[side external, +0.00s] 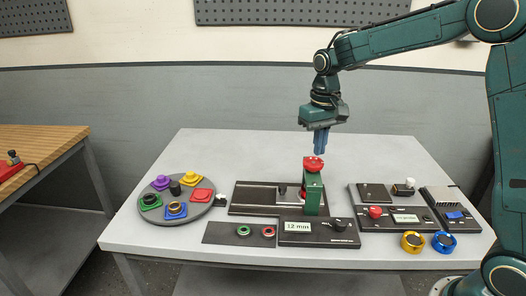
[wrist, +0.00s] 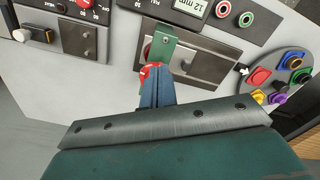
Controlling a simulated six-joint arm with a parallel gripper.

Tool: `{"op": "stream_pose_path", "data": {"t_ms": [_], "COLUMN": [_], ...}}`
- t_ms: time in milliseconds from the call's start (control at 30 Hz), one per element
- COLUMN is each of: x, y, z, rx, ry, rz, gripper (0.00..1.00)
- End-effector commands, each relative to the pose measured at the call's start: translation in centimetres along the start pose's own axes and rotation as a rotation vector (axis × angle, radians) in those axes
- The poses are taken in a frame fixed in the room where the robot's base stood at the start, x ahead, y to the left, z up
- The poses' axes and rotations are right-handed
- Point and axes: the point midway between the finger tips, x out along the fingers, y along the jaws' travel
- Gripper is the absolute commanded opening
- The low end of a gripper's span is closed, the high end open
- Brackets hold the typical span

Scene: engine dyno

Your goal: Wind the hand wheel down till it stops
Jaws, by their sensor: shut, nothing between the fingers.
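The red hand wheel (side external: 313,163) sits on top of a green upright post (side external: 312,192) on a dark base plate (side external: 250,198). In the wrist view the wheel (wrist: 146,76) shows partly, with the blue fingers covering some of it. My gripper (side external: 320,152) points down with its blue fingers shut and empty. The fingertips are just above the wheel, slightly right of its centre in the side view. I cannot tell whether they touch it. In the wrist view my gripper (wrist: 156,72) reaches to the wheel's edge. A display box (side external: 297,228) in front of the post reads "12 mm".
A round grey tray (side external: 177,219) with several coloured pieces stands at the left. A panel with green and red rings (side external: 239,233) lies in front. Control boxes (side external: 408,222) and yellow (side external: 412,242) and blue rings stand at the right. The table's back is clear.

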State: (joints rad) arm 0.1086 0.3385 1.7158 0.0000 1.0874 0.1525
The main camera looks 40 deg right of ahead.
Motion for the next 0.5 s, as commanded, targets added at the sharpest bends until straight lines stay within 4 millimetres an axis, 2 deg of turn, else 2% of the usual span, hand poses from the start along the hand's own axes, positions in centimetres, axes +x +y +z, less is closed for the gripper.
{"op": "stream_pose_path", "data": {"t_ms": [233, 500], "x": [-0.9, -0.8], "y": [2.0, 2.2], "z": [0.1, 0.1], "rx": [0.002, 0.001], "ry": [0.001, 0.0], "rz": [0.0, 0.0], "gripper": [0.0, 0.0]}}
